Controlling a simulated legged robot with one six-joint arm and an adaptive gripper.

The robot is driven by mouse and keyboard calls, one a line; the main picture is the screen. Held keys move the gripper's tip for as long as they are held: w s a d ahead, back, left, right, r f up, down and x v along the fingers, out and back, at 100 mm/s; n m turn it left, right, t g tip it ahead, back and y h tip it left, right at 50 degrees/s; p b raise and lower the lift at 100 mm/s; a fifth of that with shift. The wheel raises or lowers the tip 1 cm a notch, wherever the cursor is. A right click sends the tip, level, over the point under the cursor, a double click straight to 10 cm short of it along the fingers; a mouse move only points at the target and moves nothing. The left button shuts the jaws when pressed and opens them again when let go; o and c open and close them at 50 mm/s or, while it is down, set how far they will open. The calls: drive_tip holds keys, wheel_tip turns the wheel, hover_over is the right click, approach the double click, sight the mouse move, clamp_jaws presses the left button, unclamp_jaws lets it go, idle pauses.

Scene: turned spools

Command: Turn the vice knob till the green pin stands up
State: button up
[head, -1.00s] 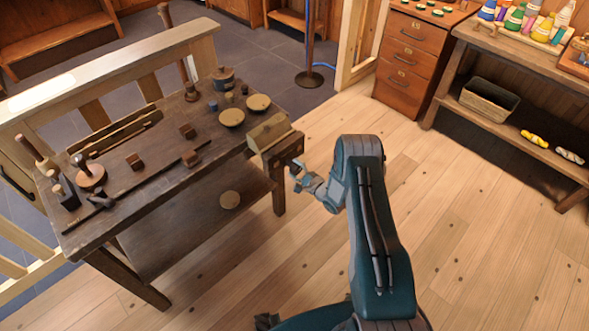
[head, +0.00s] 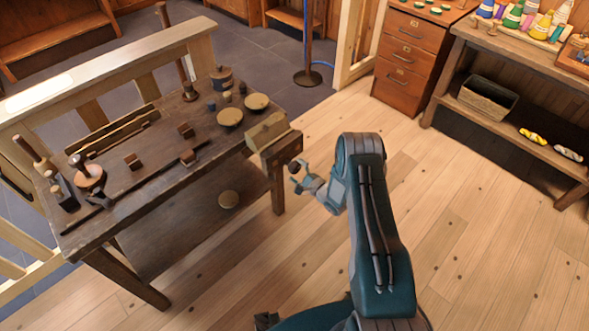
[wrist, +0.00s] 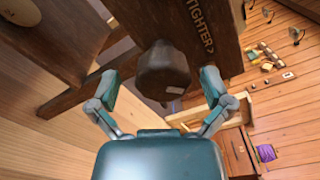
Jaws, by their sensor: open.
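The vice (head: 266,133) is a light wooden block at the right end of the dark workbench. Its dark brown faceted knob (wrist: 163,72) is in the middle of the wrist view and bears a small pale mark. The knob also shows small in the head view (head: 295,166). My gripper (head: 300,178) is open. In the wrist view its fingers (wrist: 158,93) stand one on each side of the knob, with no clear contact. A dark board (wrist: 197,35) behind the knob bears the word "TIGHTER". I cannot make out the green pin in either view.
The workbench (head: 160,175) carries tools, small blocks and pale dishes (head: 230,117). The wooden floor right of the bench is open, up to a drawer cabinet (head: 405,55) and a shelf table (head: 510,60).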

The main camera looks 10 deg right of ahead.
drive_tip(key=v, duration=1.1)
drive_tip(key=shift+d, duration=0.2)
drive_tip(key=shift+f, duration=0.15)
